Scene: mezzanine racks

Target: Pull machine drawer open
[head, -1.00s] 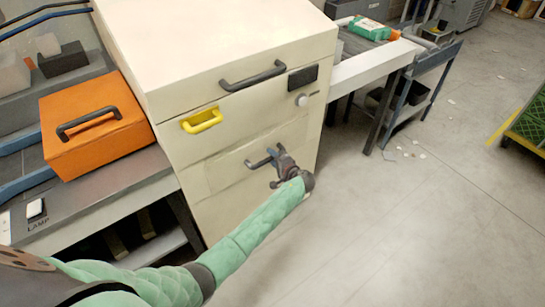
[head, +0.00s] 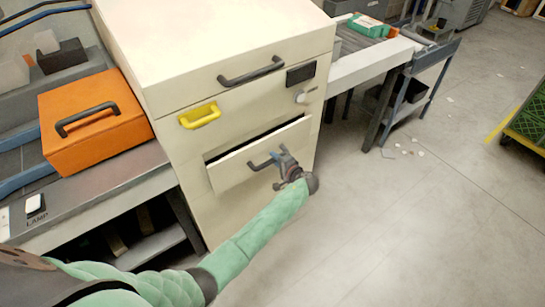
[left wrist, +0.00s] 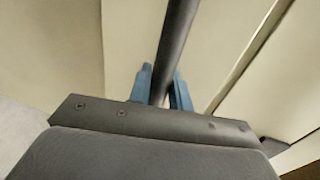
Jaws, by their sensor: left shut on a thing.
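The cream machine (head: 235,55) fills the middle of the head view. Its lower drawer (head: 230,175) stands partly out, with a dark gap along its top and left edges. My left gripper (head: 278,159) is shut on the dark bar handle (head: 259,165) near the handle's right end. In the left wrist view the handle (left wrist: 177,40) runs between the two blue fingers of my left gripper (left wrist: 163,90). The drawer's inside is mostly hidden behind its front. My right gripper is not in view.
Above the drawer are a yellow handle (head: 200,118), a dark upper handle (head: 252,73) and a knob (head: 301,98). An orange case (head: 95,125) sits on the grey bench at left. A side table (head: 365,55) stands at right. Floor (head: 400,220) in front is open.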

